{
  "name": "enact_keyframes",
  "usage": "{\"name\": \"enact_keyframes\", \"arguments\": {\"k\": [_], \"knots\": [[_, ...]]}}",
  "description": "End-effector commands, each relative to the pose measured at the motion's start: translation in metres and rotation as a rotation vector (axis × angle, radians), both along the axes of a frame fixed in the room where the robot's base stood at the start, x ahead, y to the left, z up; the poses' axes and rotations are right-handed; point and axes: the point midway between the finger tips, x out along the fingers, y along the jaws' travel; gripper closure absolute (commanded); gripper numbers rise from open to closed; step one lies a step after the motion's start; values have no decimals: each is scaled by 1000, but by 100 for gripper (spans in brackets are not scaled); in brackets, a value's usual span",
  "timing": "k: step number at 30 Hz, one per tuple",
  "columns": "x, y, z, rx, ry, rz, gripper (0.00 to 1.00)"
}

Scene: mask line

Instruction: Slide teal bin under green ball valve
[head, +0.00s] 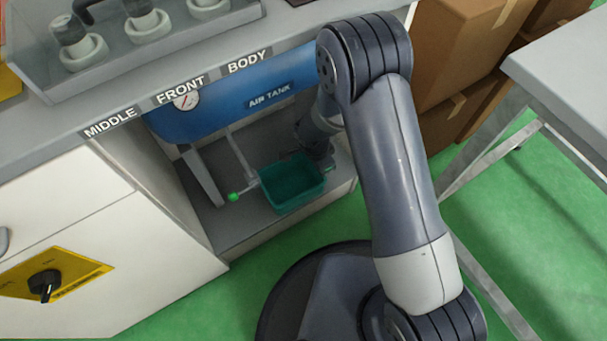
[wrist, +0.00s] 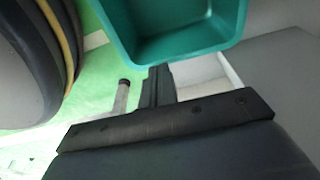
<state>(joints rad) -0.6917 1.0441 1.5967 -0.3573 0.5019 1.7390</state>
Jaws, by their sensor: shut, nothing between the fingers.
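The teal bin (head: 292,186) is an open-topped tub on the grey floor of the bay below the blue air tank. The green ball valve (head: 234,196) is at the end of a thin pipe, just left of the bin in the head view. My gripper (wrist: 158,85) is shut and empty, close against the outside of the bin (wrist: 180,45) in the wrist view. I cannot tell if they touch. In the head view my gripper is at the bin's right rear side, its fingertips mostly hidden. The valve is not recognisable in the wrist view.
The blue air tank (head: 225,100) hangs over the bay, with a grey leg (head: 203,178) left of the valve. A white cabinet (head: 90,240) bounds the left. Cardboard boxes (head: 455,60) and a grey table (head: 570,75) stand right. Green floor lies in front.

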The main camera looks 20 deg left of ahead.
Motion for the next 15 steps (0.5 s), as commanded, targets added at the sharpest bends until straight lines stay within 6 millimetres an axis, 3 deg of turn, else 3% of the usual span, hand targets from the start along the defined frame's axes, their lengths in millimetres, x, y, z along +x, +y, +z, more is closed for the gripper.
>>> {"name": "enact_keyframes", "arguments": {"k": [2,15], "knots": [[-3,2,-14,0,1,4,100],[-3,2,-17,0,2,2,100]]}}
